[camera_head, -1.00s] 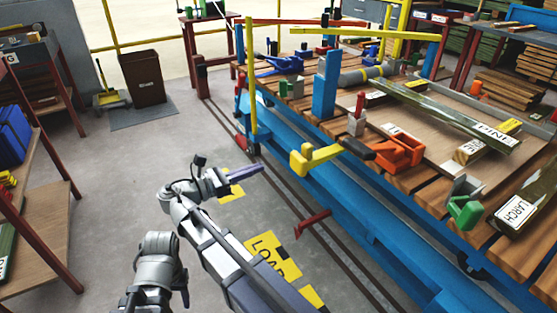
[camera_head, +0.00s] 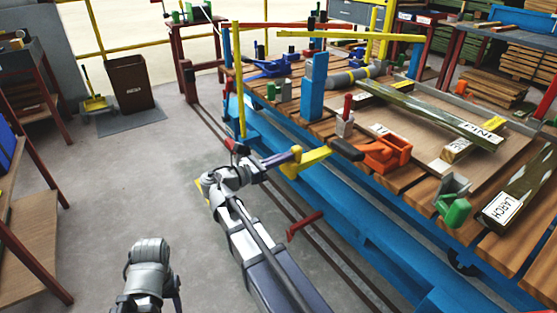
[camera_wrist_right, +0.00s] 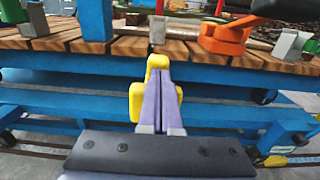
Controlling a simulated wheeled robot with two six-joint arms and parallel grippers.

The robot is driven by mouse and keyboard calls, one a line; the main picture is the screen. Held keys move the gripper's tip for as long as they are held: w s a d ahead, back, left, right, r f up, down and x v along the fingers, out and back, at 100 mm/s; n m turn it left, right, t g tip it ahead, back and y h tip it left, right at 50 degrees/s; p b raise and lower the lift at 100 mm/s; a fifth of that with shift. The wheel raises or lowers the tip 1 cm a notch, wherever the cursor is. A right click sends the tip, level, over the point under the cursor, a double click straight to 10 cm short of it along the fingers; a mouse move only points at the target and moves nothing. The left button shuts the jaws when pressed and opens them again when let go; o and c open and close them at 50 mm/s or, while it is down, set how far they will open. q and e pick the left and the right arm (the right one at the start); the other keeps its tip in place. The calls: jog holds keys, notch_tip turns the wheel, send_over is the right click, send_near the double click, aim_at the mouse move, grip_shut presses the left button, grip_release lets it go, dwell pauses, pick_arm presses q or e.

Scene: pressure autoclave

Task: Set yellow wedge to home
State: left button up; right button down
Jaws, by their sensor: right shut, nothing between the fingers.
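A yellow piece (camera_head: 312,161), which I take to be the yellow wedge, sticks out from the near side of the blue-framed bench. In the right wrist view its yellow blocks (camera_wrist_right: 137,101) show behind and beside my fingers. My right gripper (camera_head: 295,153) is shut and empty, with its purple fingers pointing at the piece. In the right wrist view the closed fingertips (camera_wrist_right: 159,75) overlap the yellow piece; I cannot tell whether they touch.
An orange clamp (camera_head: 384,155) with a black handle lies close right of the yellow piece. A blue post (camera_head: 313,88) and a red-topped block (camera_head: 345,122) stand on the slatted bench top. A red lever (camera_head: 303,224) sits below.

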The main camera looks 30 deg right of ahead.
pick_arm(q)
jog(key=shift+a, duration=0.1)
pick_arm(e)
jog(key=d, duration=1.1)
jog(key=shift+w+d, duration=0.3)
jog(key=shift+w, duration=0.15)
jog(key=shift+r, duration=0.1)
